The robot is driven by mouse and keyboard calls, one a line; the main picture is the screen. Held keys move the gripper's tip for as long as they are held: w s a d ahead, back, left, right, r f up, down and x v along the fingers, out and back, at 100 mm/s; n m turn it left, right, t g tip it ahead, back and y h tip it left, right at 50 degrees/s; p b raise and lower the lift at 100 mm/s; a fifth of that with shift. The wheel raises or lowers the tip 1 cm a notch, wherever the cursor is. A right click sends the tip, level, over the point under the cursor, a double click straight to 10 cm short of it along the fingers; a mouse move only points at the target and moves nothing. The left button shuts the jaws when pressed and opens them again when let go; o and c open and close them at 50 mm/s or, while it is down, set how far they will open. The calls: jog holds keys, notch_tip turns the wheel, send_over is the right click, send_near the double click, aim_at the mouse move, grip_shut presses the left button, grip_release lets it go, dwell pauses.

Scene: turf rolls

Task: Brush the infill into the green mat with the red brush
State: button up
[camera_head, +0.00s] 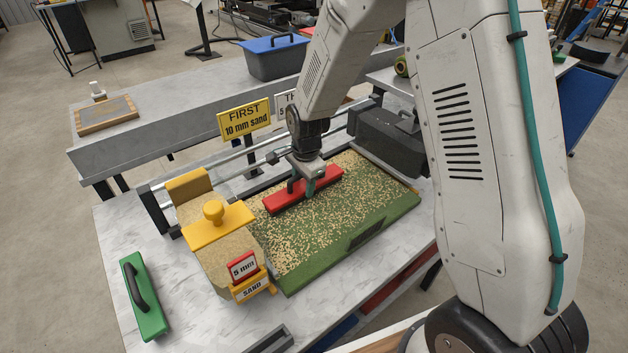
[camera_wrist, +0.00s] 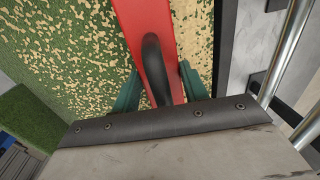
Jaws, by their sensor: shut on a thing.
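The green mat (camera_head: 374,223) lies on the marble-look table, its near strip bare green. Tan infill is scattered over most of its upper surface, denser toward the back and left. The red brush (camera_head: 280,201) lies across the back part of the mat, with its black handle upward. My gripper (camera_head: 308,187) is shut on the brush's handle from above. In the wrist view, the green fingers of my gripper (camera_wrist: 158,88) stand on either side of the black handle (camera_wrist: 154,62), over the red brush body (camera_wrist: 143,18). The brush's underside is hidden.
A sand-coloured block with a yellow-handled tool (camera_head: 214,222) and a "5 mm sand" sign (camera_head: 246,278) stands left of the mat. A green brush (camera_head: 144,296) lies at the table's left. A yellow "FIRST 10 mm sand" sign (camera_head: 244,119) and metal rails stand behind.

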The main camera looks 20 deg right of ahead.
aim_at(290, 186)
jog(key=shift+w+a, duration=0.2)
jog(key=shift+a, duration=1.4)
jog(key=shift+w+a, duration=0.2)
jog(key=shift+a, duration=1.35)
jog(key=shift+d, duration=0.1)
jog(key=shift+w+d, duration=0.25)
jog(key=shift+d, duration=0.45)
jog(key=shift+w+d, duration=0.2)
jog(key=shift+d, duration=0.5)
jog(key=shift+a, duration=0.1)
jog(key=shift+s+a, duration=0.25)
jog(key=shift+a, duration=0.45)
jog(key=shift+s+a, duration=0.25)
jog(key=shift+a, duration=0.45)
jog(key=shift+w+d, duration=0.8)
jog(key=shift+d, duration=1.7)
jog(key=shift+w+d, duration=0.85)
jog(key=shift+d, duration=1.65)
jog(key=shift+w+d, duration=0.8)
jog(key=shift+d, duration=1.7)
jog(key=shift+a, duration=0.1)
